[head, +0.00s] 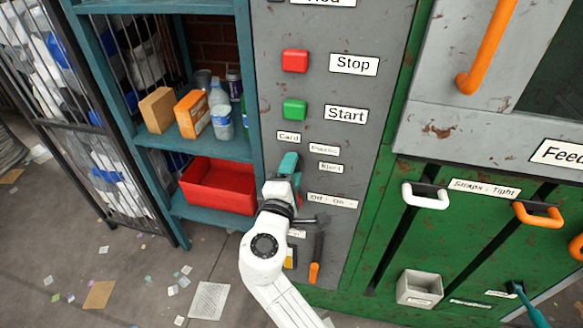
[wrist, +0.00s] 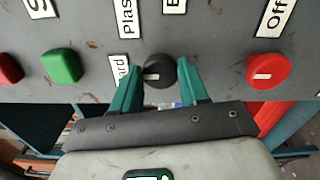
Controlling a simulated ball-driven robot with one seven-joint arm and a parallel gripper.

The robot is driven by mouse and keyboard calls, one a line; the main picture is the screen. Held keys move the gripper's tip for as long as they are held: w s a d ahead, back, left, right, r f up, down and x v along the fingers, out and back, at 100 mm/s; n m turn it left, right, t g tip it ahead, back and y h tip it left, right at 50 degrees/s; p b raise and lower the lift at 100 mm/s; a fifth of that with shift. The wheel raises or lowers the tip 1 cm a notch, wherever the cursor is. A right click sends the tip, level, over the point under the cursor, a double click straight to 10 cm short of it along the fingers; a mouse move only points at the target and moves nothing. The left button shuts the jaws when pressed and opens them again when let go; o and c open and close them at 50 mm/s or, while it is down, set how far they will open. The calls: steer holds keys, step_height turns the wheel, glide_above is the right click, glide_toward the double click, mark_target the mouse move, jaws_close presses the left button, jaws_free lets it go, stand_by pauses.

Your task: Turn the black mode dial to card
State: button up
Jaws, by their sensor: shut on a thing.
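The black mode dial (wrist: 161,70) sits on the grey panel between the teal fingertips of my gripper (wrist: 160,75) in the wrist view. My gripper is shut on the dial. The dial's white mark is on its left side in that view, facing the partly hidden Card label (wrist: 121,72). The Plastic label (wrist: 126,18) is cut off at the top. In the head view my gripper (head: 287,166) is at the panel just below the Card label (head: 289,137) and hides the dial.
The red Stop button (head: 295,60) and green Start button (head: 295,109) are above my gripper. A red knob (wrist: 268,71) is right of it in the wrist view. Left of the panel, a teal shelf (head: 190,146) holds boxes, bottles and a red bin (head: 218,186). An orange-handled tool (head: 315,270) hangs below.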

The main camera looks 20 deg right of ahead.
steer(key=shift+a, duration=0.15)
stand_by(0.3)
steer(key=o, duration=1.1)
steer(key=shift+c, duration=0.2)
steer(key=v, duration=1)
steer(key=shift+s+a+b, duration=0.2)
steer(key=shift+s+b, duration=0.1)
steer(key=shift+b, duration=0.05)
